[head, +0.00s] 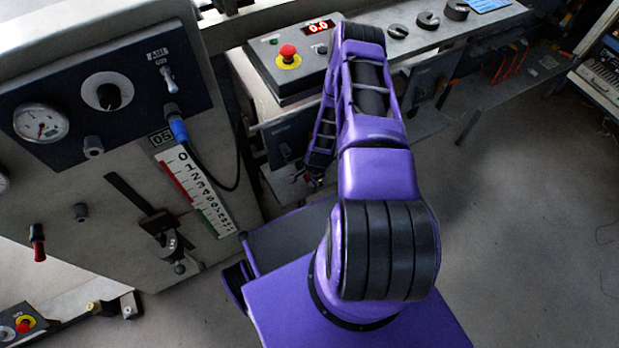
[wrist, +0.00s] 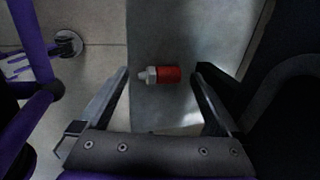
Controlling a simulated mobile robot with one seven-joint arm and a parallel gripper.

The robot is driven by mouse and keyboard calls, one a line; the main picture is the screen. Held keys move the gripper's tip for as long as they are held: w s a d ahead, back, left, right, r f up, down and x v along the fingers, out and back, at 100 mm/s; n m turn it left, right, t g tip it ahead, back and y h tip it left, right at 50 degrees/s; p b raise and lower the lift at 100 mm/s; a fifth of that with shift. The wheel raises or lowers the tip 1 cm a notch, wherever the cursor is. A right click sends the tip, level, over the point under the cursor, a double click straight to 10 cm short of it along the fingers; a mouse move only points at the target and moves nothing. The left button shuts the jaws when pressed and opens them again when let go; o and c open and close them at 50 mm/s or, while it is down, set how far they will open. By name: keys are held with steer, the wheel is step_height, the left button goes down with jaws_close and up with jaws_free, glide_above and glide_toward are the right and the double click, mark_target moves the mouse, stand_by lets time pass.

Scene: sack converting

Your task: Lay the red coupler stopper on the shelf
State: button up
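In the wrist view the red coupler stopper (wrist: 167,74), a short red cylinder with a pale metallic nose pointing left, lies on its side on a smooth blue-grey strip (wrist: 180,30). I cannot tell whether this strip is the shelf. My gripper (wrist: 160,70) is open, with a finger on either side of the stopper in the picture. Gaps show at both ends of the stopper, and neither finger visibly touches it. In the head view my gripper (head: 317,181) hangs low by the machine front, partly behind my arm. The stopper cannot be made out there.
A control panel (head: 100,85) with gauge, knobs and cable stands left. A box with a red emergency button (head: 288,53) is behind my arm. A red-handled fitting (head: 38,245) is on the left cabinet. A pale ledge (head: 70,312) is lower left. Floor (head: 530,230) is open at right.

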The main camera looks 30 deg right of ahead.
steer(key=p+v, duration=0.3)
steer(key=v, duration=1.4)
steer(key=shift+r+p, duration=0.2)
steer(key=shift+p, duration=0.1)
steer(key=shift+s+d, duration=0.1)
